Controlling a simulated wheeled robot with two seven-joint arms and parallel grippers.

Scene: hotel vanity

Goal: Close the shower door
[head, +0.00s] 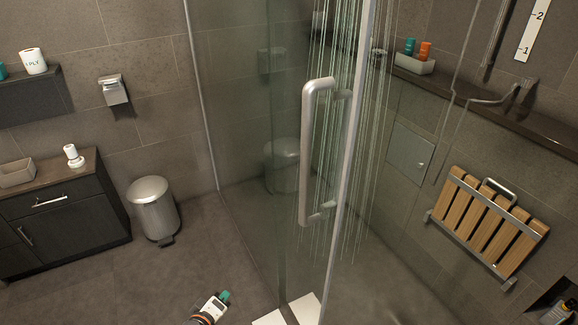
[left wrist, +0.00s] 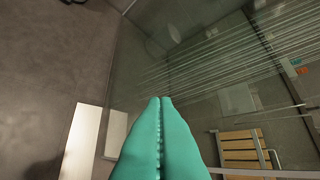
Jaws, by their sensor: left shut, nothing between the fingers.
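The glass shower door (head: 325,255) stands in the middle of the head view, with a thick silver pull handle (head: 309,150) and a metal strip along its upright edge. I cannot tell exactly how far it stands from its frame. My left gripper (head: 224,296) is low at the bottom of the head view, left of the door and well below the handle, apart from both. In the left wrist view its teal fingers (left wrist: 160,101) are pressed together with nothing between them, with shower glass beyond. The handle is not clearly seen there. My right gripper is not in view.
A steel pedal bin (head: 154,208) and a dark vanity cabinet (head: 70,225) stand at the left. Inside the shower are a slatted folding seat (head: 487,222) and a ledge (head: 480,100) with bottles in a tray. Falling water shows behind the glass. The floor left of the door is clear.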

